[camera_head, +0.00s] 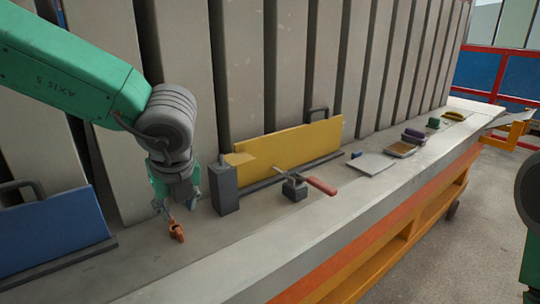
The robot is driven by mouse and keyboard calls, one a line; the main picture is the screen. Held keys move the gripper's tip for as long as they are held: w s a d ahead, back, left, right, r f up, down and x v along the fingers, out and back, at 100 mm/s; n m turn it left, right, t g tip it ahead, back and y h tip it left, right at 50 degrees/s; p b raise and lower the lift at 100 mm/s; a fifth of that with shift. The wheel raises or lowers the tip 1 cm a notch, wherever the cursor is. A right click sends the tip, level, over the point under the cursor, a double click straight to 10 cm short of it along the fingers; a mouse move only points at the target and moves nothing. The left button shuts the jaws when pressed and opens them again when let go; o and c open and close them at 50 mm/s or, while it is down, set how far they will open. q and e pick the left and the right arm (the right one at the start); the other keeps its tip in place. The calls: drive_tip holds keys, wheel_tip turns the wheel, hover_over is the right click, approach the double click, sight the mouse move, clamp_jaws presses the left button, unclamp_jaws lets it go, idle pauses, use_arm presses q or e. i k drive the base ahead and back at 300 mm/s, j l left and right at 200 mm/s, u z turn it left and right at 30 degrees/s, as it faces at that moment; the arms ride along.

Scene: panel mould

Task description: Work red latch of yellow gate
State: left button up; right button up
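The yellow gate (290,146) is an upright panel with a dark handle on top, standing along the bench against the grey ribbed wall. A latch with a red lever (322,186) and a dark grey base (294,188) sits on the bench in front of it. The lever points right. My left gripper (177,207) points down, left of the gate and of a grey block, well apart from the red lever. Its fingers look spread, with nothing clearly between them. My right gripper is out of view.
A dark grey block (224,190) stands between my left gripper and the latch. A small orange-brown piece (177,232) is just below the gripper. A blue panel (50,232) stands at left. Flat plates (371,164) and small coloured items lie farther right. The bench's front strip is clear.

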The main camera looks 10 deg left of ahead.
sight(330, 191)
drive_tip(key=k, duration=1)
